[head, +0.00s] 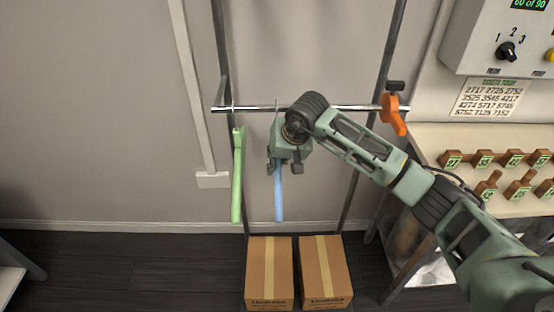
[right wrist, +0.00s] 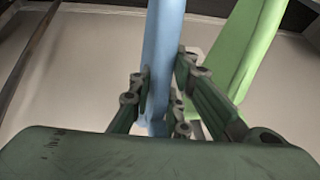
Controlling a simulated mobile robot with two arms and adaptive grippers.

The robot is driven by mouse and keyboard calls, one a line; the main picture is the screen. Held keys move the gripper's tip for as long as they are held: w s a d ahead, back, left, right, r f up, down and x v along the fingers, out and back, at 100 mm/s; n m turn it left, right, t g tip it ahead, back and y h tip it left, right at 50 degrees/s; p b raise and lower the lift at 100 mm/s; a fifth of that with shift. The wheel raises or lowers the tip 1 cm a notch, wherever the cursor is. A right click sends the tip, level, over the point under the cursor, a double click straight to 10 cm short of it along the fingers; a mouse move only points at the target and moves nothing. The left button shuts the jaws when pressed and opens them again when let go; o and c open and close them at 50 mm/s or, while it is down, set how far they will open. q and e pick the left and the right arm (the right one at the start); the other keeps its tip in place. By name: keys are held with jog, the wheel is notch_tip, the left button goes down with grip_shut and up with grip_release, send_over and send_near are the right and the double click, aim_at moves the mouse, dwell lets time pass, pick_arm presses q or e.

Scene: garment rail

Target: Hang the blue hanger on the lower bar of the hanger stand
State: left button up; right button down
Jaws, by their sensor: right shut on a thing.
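The blue hanger (head: 278,196) is upright below the bar in the head view, seen nearly edge-on. My right gripper (head: 287,168) is shut on it, with the blue body between the fingers in the right wrist view (right wrist: 163,50). My gripper and wrist cover its upper part, so I cannot tell whether its hook touches the bar. The lower bar (head: 250,109) of the hanger stand runs across just above my gripper. My left gripper is not in view.
A green hanger (head: 237,180) hangs from the bar to the left of the blue one. An orange piece (head: 394,113) is at the bar's right end. Two cardboard boxes (head: 269,270) (head: 325,270) stand below. A counter with wooden pieces (head: 490,140) is at the right.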

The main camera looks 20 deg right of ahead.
jog(key=c, duration=1.6)
grip_release()
